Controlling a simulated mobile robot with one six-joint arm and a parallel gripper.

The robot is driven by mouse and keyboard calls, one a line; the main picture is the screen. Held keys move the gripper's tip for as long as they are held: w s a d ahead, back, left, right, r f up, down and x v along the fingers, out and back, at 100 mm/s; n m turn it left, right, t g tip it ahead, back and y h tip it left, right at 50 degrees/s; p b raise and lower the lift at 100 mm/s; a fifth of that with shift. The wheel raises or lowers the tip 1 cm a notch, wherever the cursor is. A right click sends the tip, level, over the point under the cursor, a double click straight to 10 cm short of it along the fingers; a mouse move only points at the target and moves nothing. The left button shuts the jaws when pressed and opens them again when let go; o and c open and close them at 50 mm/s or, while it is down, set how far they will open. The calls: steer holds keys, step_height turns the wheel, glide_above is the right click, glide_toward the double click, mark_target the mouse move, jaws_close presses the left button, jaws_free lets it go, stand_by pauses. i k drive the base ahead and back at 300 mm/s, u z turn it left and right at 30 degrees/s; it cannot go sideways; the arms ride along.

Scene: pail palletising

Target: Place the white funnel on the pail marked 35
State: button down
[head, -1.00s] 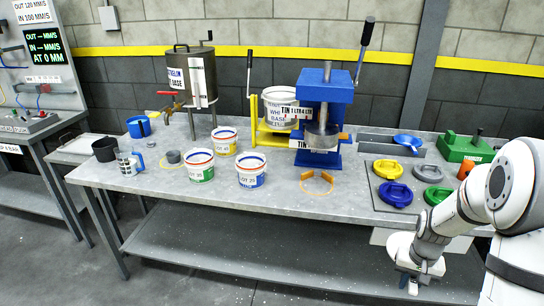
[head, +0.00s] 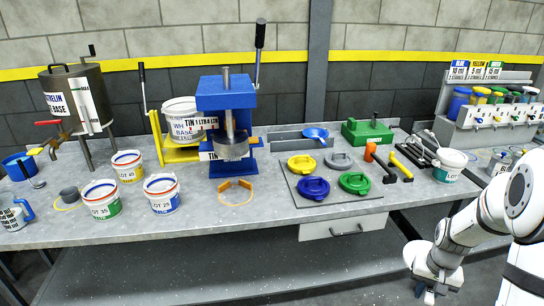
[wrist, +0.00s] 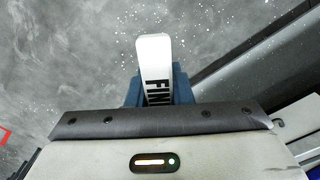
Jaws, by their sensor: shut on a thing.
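The pail marked LOT 35 (head: 103,211) stands upright on the bench at the left in the head view, with a green label patch and a red-and-blue rim. My gripper (head: 426,287) is low in front of the bench at the lower right, far from that pail. The rest of the funnel is not clear in either view.
Pails LOT 40 (head: 128,172) and LOT 25 or 29 (head: 162,203) stand close to pail 35. The blue press (head: 226,105) stands behind. Coloured lids lie on a dark mat (head: 340,203).

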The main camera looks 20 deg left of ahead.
mark_target(100, 203)
steer(key=u, duration=1.2)
steer(key=i, duration=0.1)
steer(key=z, duration=2.5)
steer(key=k, duration=2.8)
steer(key=u, duration=1.8)
steer(key=i, duration=1.05)
steer(key=u, duration=0.05)
